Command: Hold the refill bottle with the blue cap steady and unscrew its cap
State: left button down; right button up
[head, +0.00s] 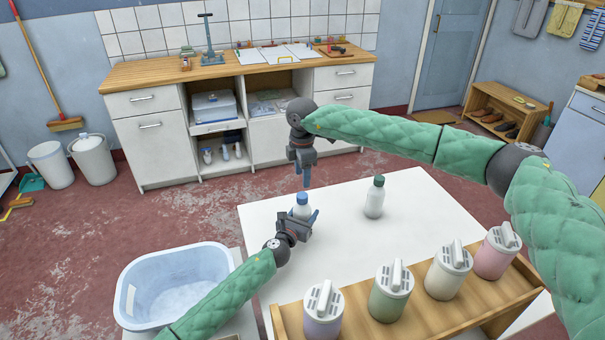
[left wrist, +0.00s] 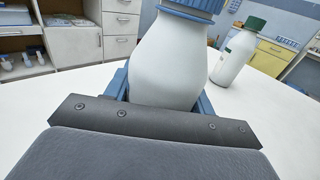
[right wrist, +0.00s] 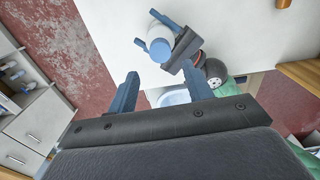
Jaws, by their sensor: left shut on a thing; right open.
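The white refill bottle with the blue cap (head: 302,199) stands upright on the white table. In the left wrist view its white body (left wrist: 168,65) fills the middle, with the ribbed blue cap cut off at the top. My left gripper (head: 304,218) is shut around the bottle's body, one blue finger on each side. My right gripper (head: 305,181) is open and empty, pointing down above the bottle. In the right wrist view the bottle's blue cap (right wrist: 160,50) shows from above, beyond and apart from my right gripper's open fingers (right wrist: 160,95).
A white bottle with a green cap (head: 374,197) stands to the right on the table (head: 335,240). A wooden rack (head: 425,308) with several lidded containers is at the near edge. A light blue basin (head: 172,285) stands at the left. The table's middle is clear.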

aim_at(303, 195)
jog(key=shift+f, duration=0.15)
jog(key=shift+f, duration=3.85)
jog(key=shift+c, duration=0.2)
jog(key=c, duration=1)
jog(key=shift+o, duration=0.2)
